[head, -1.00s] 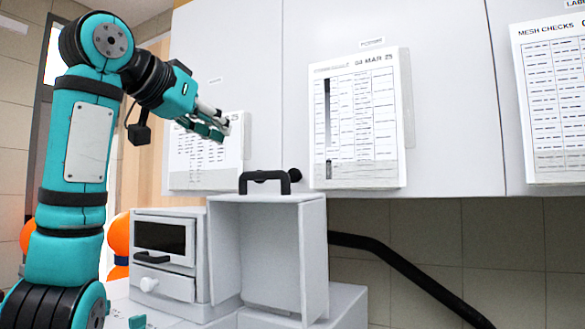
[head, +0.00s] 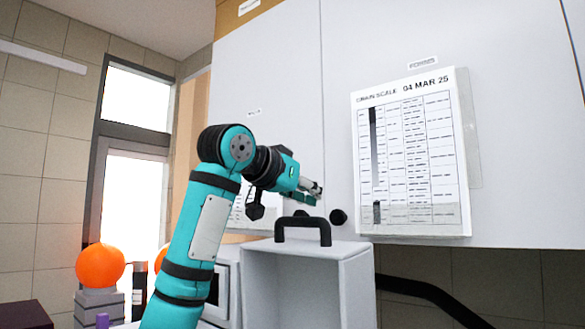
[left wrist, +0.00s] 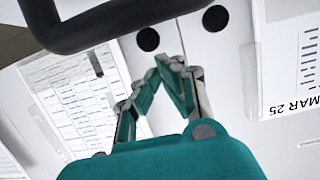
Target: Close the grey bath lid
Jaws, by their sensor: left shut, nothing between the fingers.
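The grey bath lid (head: 300,285) stands raised in the head view, its hollow side facing me. Its black handle (head: 303,230) is on the top edge. In the left wrist view the handle (left wrist: 110,22) crosses the upper left corner. My left gripper (head: 313,192) is above the handle and apart from it in the head view, with its fingers together and nothing between them. Its fingertips (left wrist: 165,65) also show in the left wrist view. The lower part of the lid and the bath are outside the head view. My right gripper is not in view.
White wall cupboards (head: 270,80) with dark round knobs (head: 338,216) stand behind the lid. A printed sheet holder (head: 412,160) hangs to the right. A black tube (head: 425,290) runs low on the right. An orange ball (head: 100,267) sits at the lower left.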

